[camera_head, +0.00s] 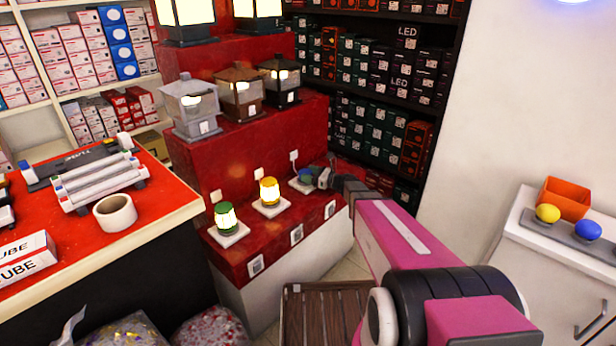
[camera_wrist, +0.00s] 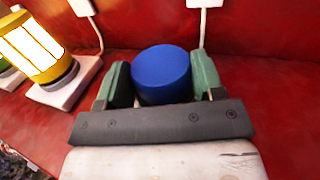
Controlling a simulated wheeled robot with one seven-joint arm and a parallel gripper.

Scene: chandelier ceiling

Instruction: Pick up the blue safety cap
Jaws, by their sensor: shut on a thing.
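The blue cap (camera_wrist: 162,74) is a smooth, round blue cylinder. In the wrist view it sits between the two green fingers of my gripper (camera_wrist: 163,88), which are shut on its sides. In the head view my gripper (camera_head: 318,178) is at the right end of the low red step, with the small blue cap (camera_head: 305,174) at its tip. The cap's lower part is hidden by my gripper, so I cannot tell whether it is clear of the step.
A yellow lamp (camera_head: 269,191) and a green lamp (camera_head: 226,217) stand left on the red step (camera_head: 250,252). Lanterns (camera_head: 239,90) stand on the step above. Dark shelves of boxes (camera_head: 380,100) stand behind. A blue dome (camera_head: 588,230) sits on the right counter.

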